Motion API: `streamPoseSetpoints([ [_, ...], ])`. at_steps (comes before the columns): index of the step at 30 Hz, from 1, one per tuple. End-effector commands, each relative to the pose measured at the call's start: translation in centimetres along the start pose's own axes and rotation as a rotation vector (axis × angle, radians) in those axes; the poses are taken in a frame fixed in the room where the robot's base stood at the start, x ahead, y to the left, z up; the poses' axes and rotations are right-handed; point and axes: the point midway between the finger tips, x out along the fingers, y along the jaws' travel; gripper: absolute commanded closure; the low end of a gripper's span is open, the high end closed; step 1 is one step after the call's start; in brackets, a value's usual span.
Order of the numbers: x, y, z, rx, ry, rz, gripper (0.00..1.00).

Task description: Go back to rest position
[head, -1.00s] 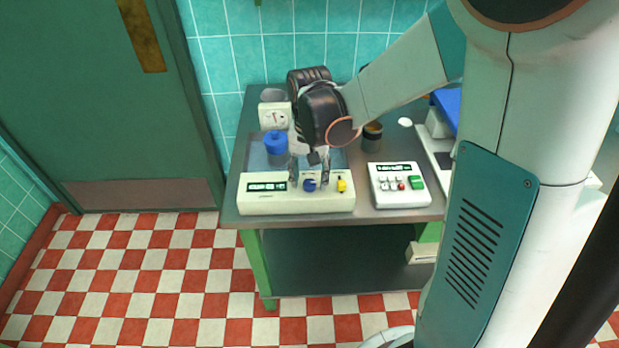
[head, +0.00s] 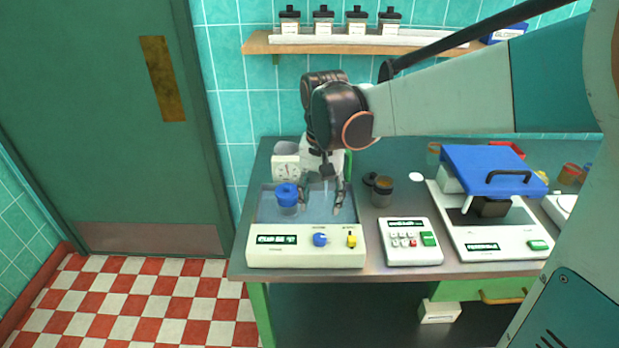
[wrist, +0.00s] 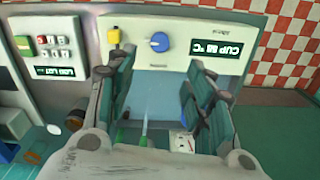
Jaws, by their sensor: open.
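My gripper (head: 335,208) is open and empty, pointing down over the right part of the water bath (head: 262,260). In the wrist view my gripper (wrist: 155,95) has its two fingers spread apart with nothing between them. The bath's cream front panel carries a display, a blue knob (head: 320,239) and a yellow switch (head: 351,239). The knob (wrist: 160,42) and switch (wrist: 115,36) also show in the wrist view, apart from the fingers. A jar with a blue lid (head: 287,193) is at the left of the bath, clear of the gripper.
A dial scale (head: 287,170) stands behind the bath. A keypad box (head: 411,250), a brown jar (head: 383,193) and a blue-lidded machine (head: 485,168) stand to the right. A shelf (head: 350,45) with several bottles hangs above. Open floor (head: 150,310) lies left.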

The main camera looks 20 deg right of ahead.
Motion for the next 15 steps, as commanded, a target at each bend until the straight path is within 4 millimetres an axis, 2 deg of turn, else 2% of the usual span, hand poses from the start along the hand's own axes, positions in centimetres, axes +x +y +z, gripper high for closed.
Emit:
streamPoseSetpoints([
  [5,-0.5,0.3,0.7,-0.015,0.017,-0.009,0.52],
  [15,-3.3,2.9,5.6,-0.176,0.209,-0.088,0.52],
])
